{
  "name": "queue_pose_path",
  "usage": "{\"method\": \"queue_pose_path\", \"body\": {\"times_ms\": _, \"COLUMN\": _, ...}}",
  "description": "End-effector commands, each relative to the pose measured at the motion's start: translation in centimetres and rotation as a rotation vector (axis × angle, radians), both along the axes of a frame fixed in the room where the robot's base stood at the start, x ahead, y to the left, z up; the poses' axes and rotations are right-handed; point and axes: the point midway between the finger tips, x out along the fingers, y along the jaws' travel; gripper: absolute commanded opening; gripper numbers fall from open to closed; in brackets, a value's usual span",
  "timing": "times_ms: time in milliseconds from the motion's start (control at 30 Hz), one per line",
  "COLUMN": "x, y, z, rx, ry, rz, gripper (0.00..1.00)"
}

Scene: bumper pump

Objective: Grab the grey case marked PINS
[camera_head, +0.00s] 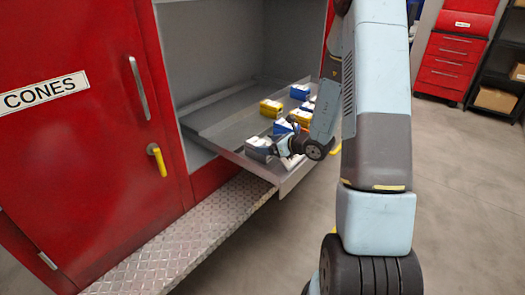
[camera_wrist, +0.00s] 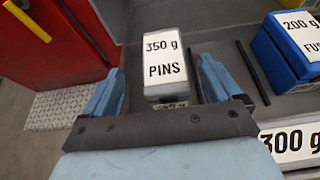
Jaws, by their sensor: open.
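The grey case marked PINS (camera_wrist: 165,45) has a white label on top reading "350 g PINS". It stands upright in the wrist view, between and partly beyond the fingers of my open gripper (camera_wrist: 160,68). A gap shows on each side of it, and I see no finger contact. In the head view a grey case with a white top (camera_head: 258,147) stands at the tray's near end. My gripper (camera_head: 281,147) is right beside it there, and partly hides the things behind.
A blue case marked 200 g (camera_wrist: 283,50) stands right of the PINS case, and another label reads 300 g (camera_wrist: 290,140). Yellow and blue cases (camera_head: 271,107) sit farther back on the pulled-out tray (camera_head: 215,128). A red door marked CONES (camera_head: 80,150) is at left.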

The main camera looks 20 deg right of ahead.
Motion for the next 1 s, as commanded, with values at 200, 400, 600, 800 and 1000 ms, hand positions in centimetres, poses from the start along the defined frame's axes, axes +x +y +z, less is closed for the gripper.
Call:
{"method": "queue_pose_path", "body": {"times_ms": 200, "x": 0.7, "y": 0.5, "z": -0.4, "rx": 0.0, "ry": 0.0, "rz": 0.001, "gripper": 0.92}}
{"method": "queue_pose_path", "body": {"times_ms": 400, "x": 2.3, "y": 1.3, "z": -1.1, "rx": 0.001, "ry": 0.0, "rz": 0.002, "gripper": 0.92}}
{"method": "queue_pose_path", "body": {"times_ms": 600, "x": 4.4, "y": 2.5, "z": -2.1, "rx": 0.0, "ry": 0.0, "rz": 0.002, "gripper": 0.92}}
{"method": "queue_pose_path", "body": {"times_ms": 800, "x": 4.8, "y": 2.8, "z": -2.2, "rx": 0.0, "ry": 0.0, "rz": 0.0, "gripper": 0.92}}
{"method": "queue_pose_path", "body": {"times_ms": 1000, "x": 4.8, "y": 2.7, "z": -2.2, "rx": 0.0, "ry": 0.0, "rz": -0.001, "gripper": 0.8}}
